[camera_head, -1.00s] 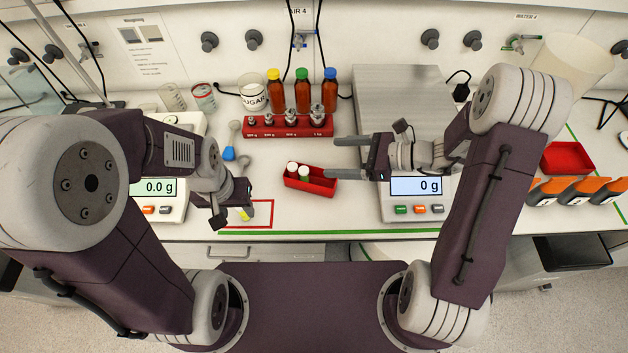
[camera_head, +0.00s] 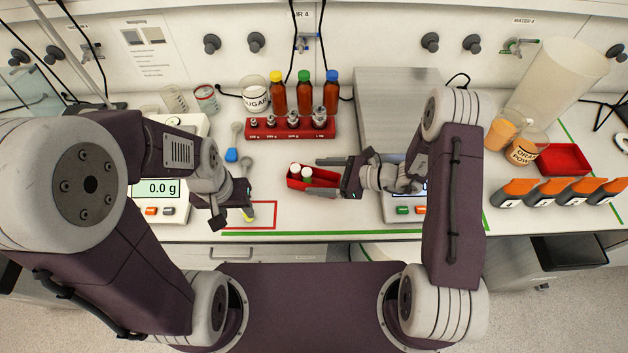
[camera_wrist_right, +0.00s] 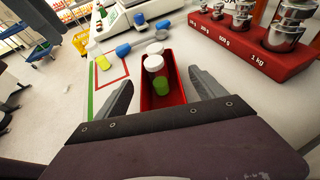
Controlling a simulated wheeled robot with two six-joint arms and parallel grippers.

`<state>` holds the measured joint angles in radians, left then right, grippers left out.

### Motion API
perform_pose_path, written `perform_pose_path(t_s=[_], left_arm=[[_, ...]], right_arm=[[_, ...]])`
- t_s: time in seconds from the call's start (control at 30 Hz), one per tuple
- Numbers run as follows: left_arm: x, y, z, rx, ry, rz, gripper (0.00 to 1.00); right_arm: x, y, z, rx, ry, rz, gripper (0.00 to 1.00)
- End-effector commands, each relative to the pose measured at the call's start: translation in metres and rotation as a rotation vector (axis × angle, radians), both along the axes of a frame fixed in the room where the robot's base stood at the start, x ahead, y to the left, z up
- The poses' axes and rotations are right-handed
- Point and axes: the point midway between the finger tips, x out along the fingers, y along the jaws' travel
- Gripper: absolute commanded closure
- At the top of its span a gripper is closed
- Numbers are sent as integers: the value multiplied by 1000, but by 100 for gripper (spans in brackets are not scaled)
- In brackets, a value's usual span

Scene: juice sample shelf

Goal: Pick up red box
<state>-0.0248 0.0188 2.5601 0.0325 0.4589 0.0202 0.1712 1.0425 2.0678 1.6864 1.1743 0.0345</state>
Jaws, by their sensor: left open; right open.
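A small open red box (camera_head: 297,184) holding white-capped vials, one with green contents, stands on the bench in front of the red weight rack. My right gripper (camera_head: 316,177) is open, low over the bench, pointing left at the box's right end. In the right wrist view the box (camera_wrist_right: 177,88) lies between the two spread fingers of my right gripper (camera_wrist_right: 160,82), which do not appear to be closed on it. My left gripper (camera_head: 244,204) is open near the red-outlined square; its fingers are partly hidden.
A red weight rack (camera_head: 262,131) with metal weights stands behind the box. A balance (camera_head: 402,219) is beneath my right arm. A red tray (camera_head: 567,158), an orange powder beaker (camera_head: 523,153) and orange-topped containers (camera_head: 550,187) are at right. Bare bench lies in front of the box.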

Motion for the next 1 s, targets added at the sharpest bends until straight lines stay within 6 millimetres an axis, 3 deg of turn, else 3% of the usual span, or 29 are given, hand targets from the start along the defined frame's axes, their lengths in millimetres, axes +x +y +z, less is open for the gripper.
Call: perform_pose_path(t_s=[0.13, 0.37, 0.6, 0.63, 1.0], left_arm=[[0, 0, 4, 0, 0, 0, 52], [0, 0, 4, 0, 0, 0, 52], [0, 0, 4, 0, 0, 0, 52], [0, 0, 4, 0, 0, 0, 52], [0, 0, 2, 0, 0, 0, 52]], right_arm=[[5, 17, -6, 0, 0, 2, 20], [6, 18, -8, 0, -1, -1, 20], [6, 18, -7, 0, -1, -1, 87], [6, 18, -8, 0, -1, -1, 93], [7, 18, 1, 0, -4, -1, 93]])
